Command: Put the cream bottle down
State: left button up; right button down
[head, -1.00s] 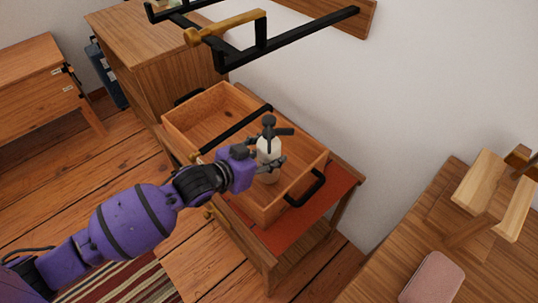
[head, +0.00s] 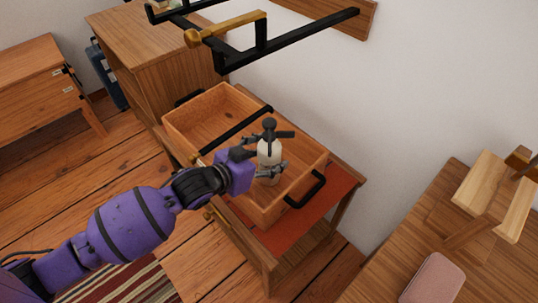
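The cream bottle (head: 269,149) has a pale body and a black pump top. It is upright inside the wooden crate (head: 302,168), near the crate's right end. My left gripper (head: 262,163) reaches in from the left over the crate's front wall. Its fingers are spread on either side of the bottle's body and look open. The gripper partly covers the bottle's lower part, so contact with the crate floor is hard to see. My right gripper is not in view.
The crate has black handles and a black bar across it, and stands on a small table with a red top (head: 331,190). A wall rack (head: 288,44) hangs above it. A wooden cabinet (head: 180,70) is behind left. A pink case (head: 434,280) lies at the lower right.

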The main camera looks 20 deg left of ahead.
pick_arm(q)
jog(key=p+v, duration=0.2)
jog(key=v, duration=0.9)
jog(key=shift+s+a+r, duration=0.15)
jog(key=shift+s, duration=0.1)
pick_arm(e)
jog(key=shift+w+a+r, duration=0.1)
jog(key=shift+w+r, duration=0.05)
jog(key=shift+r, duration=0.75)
